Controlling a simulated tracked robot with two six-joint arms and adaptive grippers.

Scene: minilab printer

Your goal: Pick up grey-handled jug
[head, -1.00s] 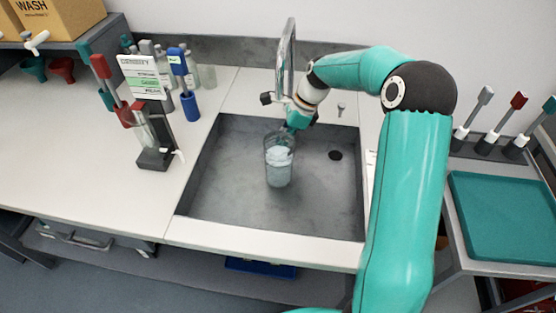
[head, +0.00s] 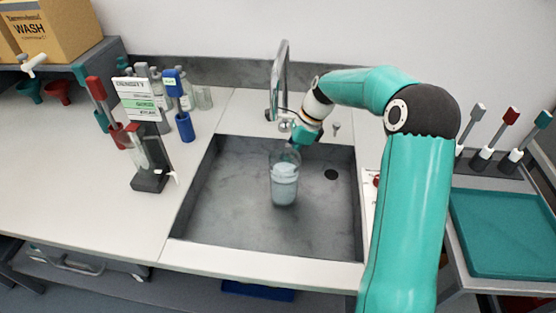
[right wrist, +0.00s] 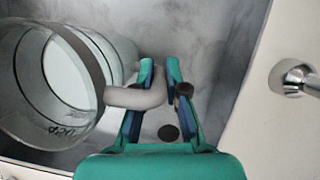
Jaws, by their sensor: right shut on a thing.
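The clear jug (head: 285,186) is in the sink area, upright, with pale liquid in its lower part. Its wide round mouth (right wrist: 18,92) fills the left of the right wrist view, and its grey handle (right wrist: 138,97) reaches right. My right gripper (head: 296,143) is at the jug's upper back side. In the right wrist view, its fingers (right wrist: 160,78) are closed around the handle's outer bend. I cannot tell whether the jug's base touches the sink floor. My left gripper is not in view.
The grey sink (head: 225,215) surrounds the jug, with a tap (head: 279,75) behind it and a drain (head: 331,175) to its right. A stand (head: 150,178) and a blue-topped tool (head: 178,90) are left on the counter. A teal tray (head: 505,235) lies right.

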